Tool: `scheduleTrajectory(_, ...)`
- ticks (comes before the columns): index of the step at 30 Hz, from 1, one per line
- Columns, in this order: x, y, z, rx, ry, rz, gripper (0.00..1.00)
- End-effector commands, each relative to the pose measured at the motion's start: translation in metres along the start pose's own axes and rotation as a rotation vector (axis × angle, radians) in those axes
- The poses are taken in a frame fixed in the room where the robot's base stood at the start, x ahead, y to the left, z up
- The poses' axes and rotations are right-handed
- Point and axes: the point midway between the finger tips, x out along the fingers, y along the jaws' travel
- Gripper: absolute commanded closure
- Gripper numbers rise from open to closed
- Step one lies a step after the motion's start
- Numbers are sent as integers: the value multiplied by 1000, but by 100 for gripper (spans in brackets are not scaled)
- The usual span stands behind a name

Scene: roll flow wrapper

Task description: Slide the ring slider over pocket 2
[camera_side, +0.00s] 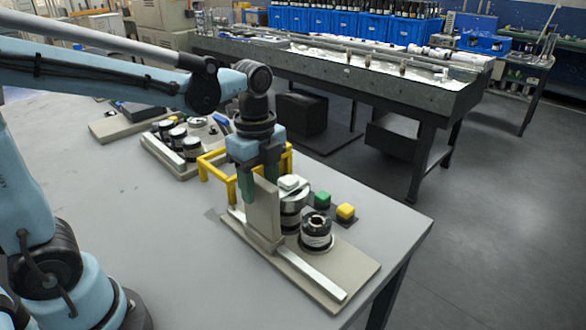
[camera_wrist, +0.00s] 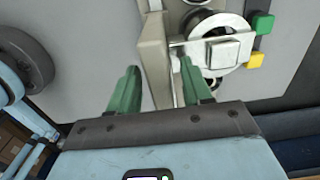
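The ring slider appears to be the beige upright plate (camera_side: 264,212) on a white rail (camera_side: 312,274), with a metal arm and ring. In the wrist view the plate (camera_wrist: 154,58) stands between my green fingertips, with gaps visible on both sides. My gripper (camera_side: 259,189) is open and straddles the plate's upper part; it also shows in the wrist view (camera_wrist: 159,66). The metal ring (camera_wrist: 212,40) sits over a round pocket, with a pale square block (camera_wrist: 222,52) in the middle. An open-topped round pocket (camera_side: 317,240) stands nearer the front. No pocket number is readable.
A yellow frame (camera_side: 212,165) stands close behind my gripper. Another beige base (camera_side: 168,158) with several cylinders lies farther back. The grey table (camera_side: 130,225) is clear at left.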

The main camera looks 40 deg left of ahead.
Motion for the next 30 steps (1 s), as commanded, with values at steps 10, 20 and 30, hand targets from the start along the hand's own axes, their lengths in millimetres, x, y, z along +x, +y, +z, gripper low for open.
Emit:
scheduleTrajectory(10,-9,0,0,0,1,1,51)
scheduleTrajectory(20,-59,0,0,0,1,0,51)
scheduleTrajectory(30,-108,0,0,0,0,0,51)
